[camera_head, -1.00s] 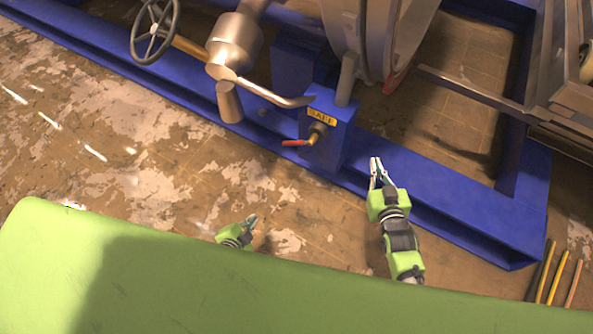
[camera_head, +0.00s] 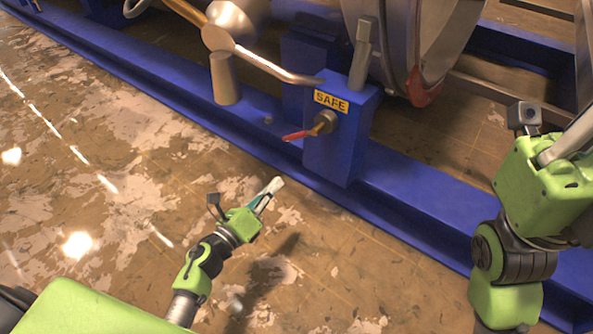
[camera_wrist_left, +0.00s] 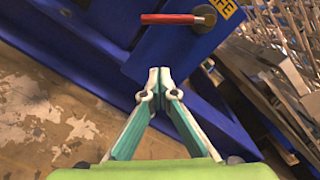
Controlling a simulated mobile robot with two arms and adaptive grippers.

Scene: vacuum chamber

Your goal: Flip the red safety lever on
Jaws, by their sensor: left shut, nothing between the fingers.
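The red safety lever (camera_head: 296,136) sticks out to the left from a brass fitting (camera_head: 324,122) on a blue post, under a yellow SAFE label (camera_head: 331,101). My left gripper (camera_head: 278,183) is shut and empty, below and slightly left of the lever, apart from it. In the left wrist view the lever (camera_wrist_left: 172,19) lies across the top, level, beyond the closed fingertips (camera_wrist_left: 159,72). My right arm (camera_head: 540,190) is at the right edge of the head view; its fingers are too unclear there to judge.
A blue frame beam (camera_head: 420,205) runs along the floor behind the grippers. A metal handle bar (camera_head: 270,66) reaches towards the post from the upper left. A grey lever (camera_head: 362,55) stands above the post. The floor left of my left gripper is clear.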

